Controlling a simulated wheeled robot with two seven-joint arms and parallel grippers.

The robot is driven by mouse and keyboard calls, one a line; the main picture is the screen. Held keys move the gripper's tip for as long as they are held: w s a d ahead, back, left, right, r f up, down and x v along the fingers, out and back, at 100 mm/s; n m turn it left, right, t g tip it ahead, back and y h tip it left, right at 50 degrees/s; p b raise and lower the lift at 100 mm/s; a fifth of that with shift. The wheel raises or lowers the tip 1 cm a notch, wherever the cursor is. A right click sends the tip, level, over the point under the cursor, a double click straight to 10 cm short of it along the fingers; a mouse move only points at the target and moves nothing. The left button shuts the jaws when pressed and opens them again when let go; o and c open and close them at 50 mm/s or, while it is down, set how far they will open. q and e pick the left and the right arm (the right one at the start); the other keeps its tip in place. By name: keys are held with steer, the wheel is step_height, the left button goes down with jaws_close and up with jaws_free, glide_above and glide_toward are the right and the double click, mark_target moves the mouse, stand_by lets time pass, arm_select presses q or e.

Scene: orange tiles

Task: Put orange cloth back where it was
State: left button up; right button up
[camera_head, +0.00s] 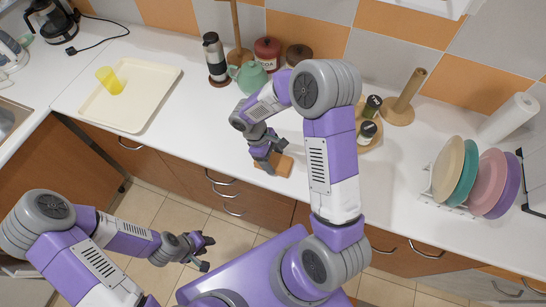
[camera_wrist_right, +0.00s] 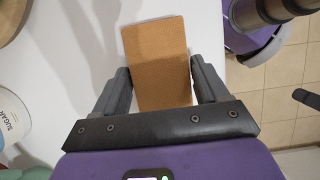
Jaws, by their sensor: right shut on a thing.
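The orange cloth (camera_head: 284,166) is a small folded rectangle at the front edge of the white counter, partly hidden by my right gripper (camera_head: 268,164) in the head view. In the right wrist view the cloth (camera_wrist_right: 156,50) is a flat orange-brown rectangle between the two fingers of my right gripper (camera_wrist_right: 161,78), which is shut on it. I cannot tell whether the cloth touches the counter. My left gripper (camera_head: 205,253) is open and empty over the tiled floor, in front of the cabinets.
A cream tray (camera_head: 150,105) with a yellow cup (camera_head: 109,80) is on the left. A teal teapot (camera_head: 249,77) and jars stand behind my right gripper. Spice jars (camera_head: 367,133) and a plate rack (camera_head: 450,205) are on the right. Counter (camera_head: 190,130) right of the tray is clear.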

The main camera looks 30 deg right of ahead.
steer(key=o, duration=1.2)
steer(key=shift+f, duration=0.1)
steer(key=shift+w+a+r, duration=0.1)
steer(key=shift+w+r, duration=0.05)
steer(key=shift+r, duration=0.35)
steer(key=p+v, duration=0.1)
steer(key=v, duration=1)
